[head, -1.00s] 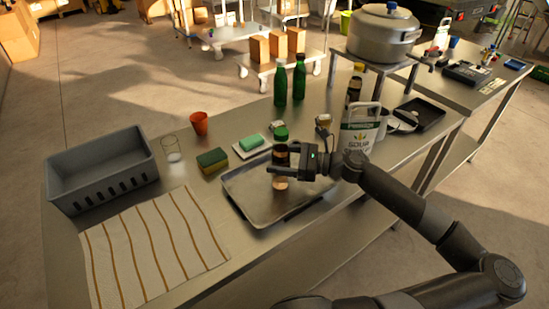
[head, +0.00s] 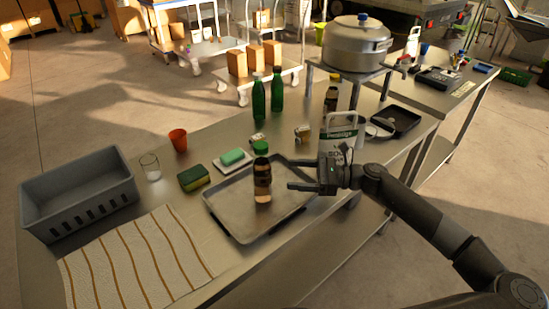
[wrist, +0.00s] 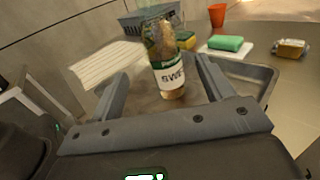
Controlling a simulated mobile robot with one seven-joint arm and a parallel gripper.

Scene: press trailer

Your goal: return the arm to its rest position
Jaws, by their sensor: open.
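My gripper (head: 303,174) is open and empty over the right side of a metal tray (head: 228,221) in the head view. A jar with a dark label and green cap (head: 262,178) stands upright on the tray, to the left of my fingertips and apart from them. My arm reaches in from the lower right.
A grey crate (head: 80,192), striped cloth (head: 135,262), sponge (head: 193,178), glass (head: 151,167), orange cup (head: 178,140) and soap dish (head: 233,160) are on the left. Green bottles (head: 277,92) stand behind.

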